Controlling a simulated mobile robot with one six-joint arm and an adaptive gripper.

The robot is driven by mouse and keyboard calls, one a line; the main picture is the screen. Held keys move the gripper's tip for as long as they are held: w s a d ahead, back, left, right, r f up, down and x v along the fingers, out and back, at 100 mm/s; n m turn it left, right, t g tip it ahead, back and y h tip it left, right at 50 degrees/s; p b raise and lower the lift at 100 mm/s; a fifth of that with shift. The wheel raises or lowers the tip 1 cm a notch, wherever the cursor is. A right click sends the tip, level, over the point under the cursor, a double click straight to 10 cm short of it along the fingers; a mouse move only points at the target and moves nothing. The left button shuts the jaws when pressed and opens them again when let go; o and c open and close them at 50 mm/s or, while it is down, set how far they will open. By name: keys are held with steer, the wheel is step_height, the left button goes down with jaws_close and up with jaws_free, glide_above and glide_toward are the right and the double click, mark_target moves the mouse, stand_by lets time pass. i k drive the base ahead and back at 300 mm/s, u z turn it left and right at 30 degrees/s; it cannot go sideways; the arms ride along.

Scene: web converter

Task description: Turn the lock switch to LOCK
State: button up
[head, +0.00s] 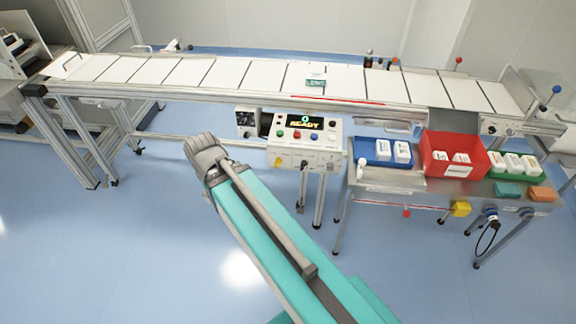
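A white control box (320,157) stands in front of the conveyor, near the picture's middle. Its display (303,123) reads READY in lit letters. The top face carries a red button (297,134), a blue button (314,137) and a green button (280,133). A yellow knob (278,161) and other small controls sit on the lower front face. Labels are too small to read, so I cannot tell which control is the lock switch or how it is set. My teal arm reaches up from the bottom, its grey joint left of the box. I cannot make out my gripper.
A long conveyor (180,72) runs across the back, with a small green item (316,83) on it. At right, a steel table (405,181) holds a blue tray (371,159), a red bin (436,140) and a green tray (531,171). Floor left of my arm is clear.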

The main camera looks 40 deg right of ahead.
mark_target(278, 161)
steer(key=k, duration=1.25)
steer(key=z, duration=1.3)
steer(key=i, duration=1)
steer(key=z, duration=0.05)
